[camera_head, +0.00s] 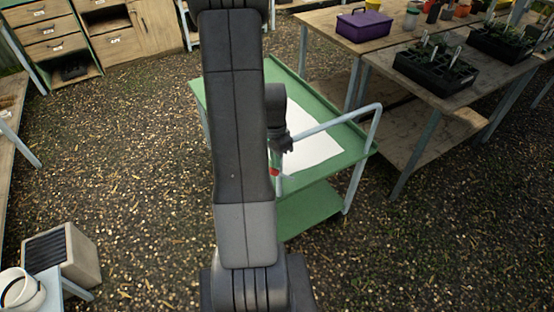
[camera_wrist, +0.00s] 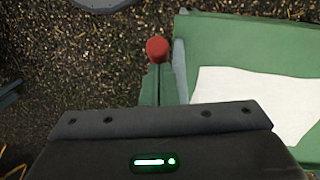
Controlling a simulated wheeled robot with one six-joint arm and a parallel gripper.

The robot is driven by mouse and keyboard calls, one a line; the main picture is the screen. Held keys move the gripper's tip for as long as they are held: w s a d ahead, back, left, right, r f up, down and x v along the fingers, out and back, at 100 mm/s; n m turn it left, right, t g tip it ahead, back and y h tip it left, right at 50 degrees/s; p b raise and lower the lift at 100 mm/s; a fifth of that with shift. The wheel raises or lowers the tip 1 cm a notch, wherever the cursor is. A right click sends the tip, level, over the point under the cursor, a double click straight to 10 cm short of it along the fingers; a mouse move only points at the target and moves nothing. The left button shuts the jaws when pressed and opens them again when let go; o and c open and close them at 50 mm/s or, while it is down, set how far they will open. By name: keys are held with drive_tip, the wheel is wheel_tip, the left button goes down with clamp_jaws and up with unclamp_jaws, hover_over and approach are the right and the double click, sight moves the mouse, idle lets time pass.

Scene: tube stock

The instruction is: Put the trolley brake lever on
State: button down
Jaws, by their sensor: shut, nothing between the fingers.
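The green trolley (camera_head: 352,155) stands in the middle of the head view with a pale sheet (camera_head: 318,155) on its top. The brake lever's red knob (camera_head: 275,171) shows at the trolley's near end, just right of my arm; most of the lever is hidden there. The lever's exact angle is unclear.
A blue-grey push rail (camera_head: 340,122) rises at the trolley's near right side. Wooden benches with a purple box (camera_head: 364,25) and black plant trays (camera_head: 436,70) stand at the right. A grey heater-like box (camera_head: 62,255) stands lower left. Gravel floor left of the trolley is open.

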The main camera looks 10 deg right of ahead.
drive_tip(key=shift+s+a+f+t+h+b, duration=0.25)
drive_tip(key=shift+a+f+h+b, duration=0.45)
drive_tip(key=shift+b, duration=1.2)
drive_tip(key=shift+s+a+f+t+h+b, duration=0.25)
drive_tip(key=shift+a+f+h+b, duration=0.45)
drive_tip(key=shift+b, duration=1.2)
drive_tip(key=a+h+b, duration=0.1)
drive_tip(key=b, duration=0.2)
drive_tip(key=a+f+h+b, duration=0.1)
drive_tip(key=b, duration=0.3)
drive_tip(key=shift+s+f+t, duration=0.2)
drive_tip(key=shift+s+t, duration=0.2)
drive_tip(key=shift+d+r, duration=0.1)
drive_tip(key=shift+d, duration=0.05)
drive_tip(key=shift+w+d+r, duration=0.25)
drive_tip(key=shift+d, duration=0.3)
